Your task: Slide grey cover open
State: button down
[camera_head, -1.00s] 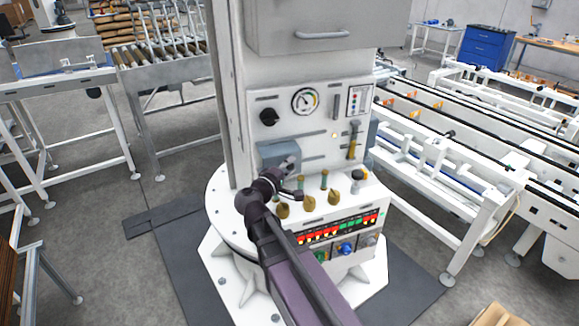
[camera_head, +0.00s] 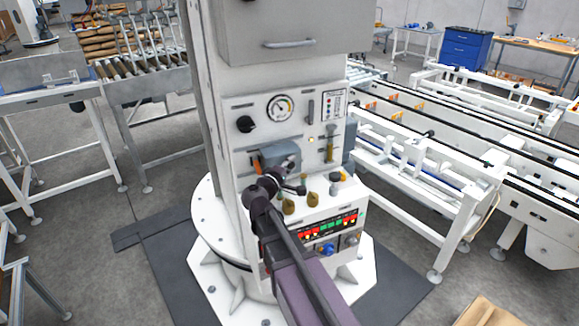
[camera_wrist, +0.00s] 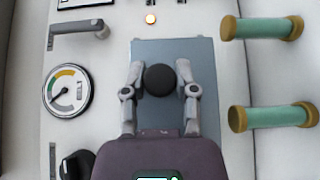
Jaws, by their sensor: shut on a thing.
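The grey cover (camera_head: 281,153) is on the front panel of the white column, below the gauge. An orange-brown patch (camera_head: 257,164) shows at its left edge. In the wrist view the cover is a flat blue-grey plate (camera_wrist: 190,50) with a round black knob (camera_wrist: 160,80). My gripper (camera_wrist: 159,71) has a finger on each side of this knob and is shut on it. My gripper's body hides the lower end of the plate in the wrist view. In the head view my arm hides the area just below the cover, and the fingers are hard to make out.
Brass-and-green handles (camera_wrist: 272,117) stick out beside the cover. A gauge (camera_wrist: 67,90), a black dial (camera_wrist: 77,164), a lever (camera_wrist: 80,27) and a lit lamp (camera_wrist: 151,19) surround it. White conveyors (camera_head: 430,165) stand at the right.

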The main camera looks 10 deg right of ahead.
aim_at(299, 166)
jog(key=shift+w+d+f, duration=0.1)
jog(key=shift+w+d, duration=0.1)
jog(key=shift+d, duration=1.45)
jog(key=shift+c, duration=2.1)
grip_release()
jog(key=shift+f, duration=0.2)
jog(key=shift+w+a+f, duration=0.1)
jog(key=shift+w+f, duration=0.15)
jog(key=shift+f, duration=0.35)
jog(key=shift+s, duration=0.4)
